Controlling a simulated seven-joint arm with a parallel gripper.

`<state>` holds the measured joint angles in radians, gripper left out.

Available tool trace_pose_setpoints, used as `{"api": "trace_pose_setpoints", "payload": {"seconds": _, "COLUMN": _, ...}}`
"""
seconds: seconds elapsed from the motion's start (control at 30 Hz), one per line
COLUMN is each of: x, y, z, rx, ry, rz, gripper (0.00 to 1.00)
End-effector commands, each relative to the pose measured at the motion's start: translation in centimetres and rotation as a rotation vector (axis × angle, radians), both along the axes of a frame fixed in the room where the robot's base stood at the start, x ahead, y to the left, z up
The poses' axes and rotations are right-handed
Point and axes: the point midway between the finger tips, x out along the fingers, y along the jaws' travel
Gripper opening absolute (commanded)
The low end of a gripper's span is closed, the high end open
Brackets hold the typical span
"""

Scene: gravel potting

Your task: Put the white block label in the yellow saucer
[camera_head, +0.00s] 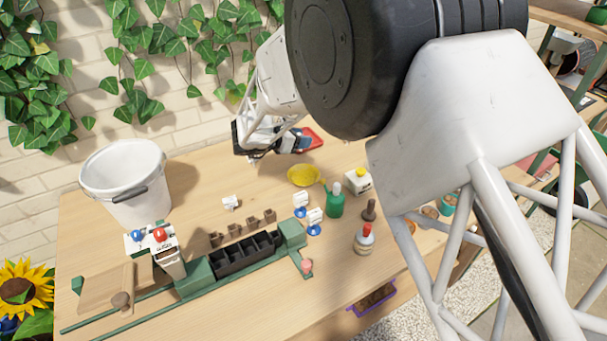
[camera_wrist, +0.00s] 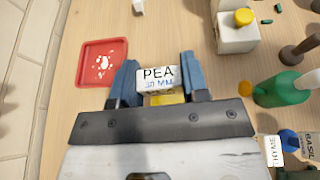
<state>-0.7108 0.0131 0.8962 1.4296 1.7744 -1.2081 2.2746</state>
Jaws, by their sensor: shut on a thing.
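My gripper (camera_wrist: 156,76) has two blue fingers shut on a white block label (camera_wrist: 158,79) with the text "PEA 30 MM", seen in the wrist view. In the head view my gripper (camera_head: 297,143) is above the back of the table, and the block in it cannot be made out. The yellow saucer (camera_head: 304,176) lies on the table, a little in front of my gripper in the head view. In the wrist view a yellow patch (camera_wrist: 168,99), apparently part of the saucer, shows below the block; the rest is hidden by my gripper.
A red tray (camera_wrist: 102,66) lies left of my gripper in the wrist view. A white bottle with a yellow cap (camera_wrist: 238,36) and a green bottle (camera_wrist: 283,89) stand to the right. A white bucket (camera_head: 125,183) and a black cell tray (camera_head: 245,256) are on the table.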

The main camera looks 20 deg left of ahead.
Motion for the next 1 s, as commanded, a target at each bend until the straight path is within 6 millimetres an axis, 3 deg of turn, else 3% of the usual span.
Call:
{"api": "trace_pose_setpoints", "payload": {"seconds": 0.17, "x": -0.5, "y": -1.0, "z": -0.3, "rx": 0.001, "ry": 0.000, "rz": -0.059, "gripper": 0.19}}
{"api": "trace_pose_setpoints", "payload": {"seconds": 0.57, "x": -0.5, "y": -1.1, "z": -0.5, "rx": 0.000, "ry": 0.000, "rz": -0.062, "gripper": 0.19}}
{"api": "trace_pose_setpoints", "payload": {"seconds": 1.0, "x": -0.5, "y": -1.1, "z": -5.5, "rx": -0.001, "ry": 0.000, "rz": -0.060, "gripper": 0.19}}
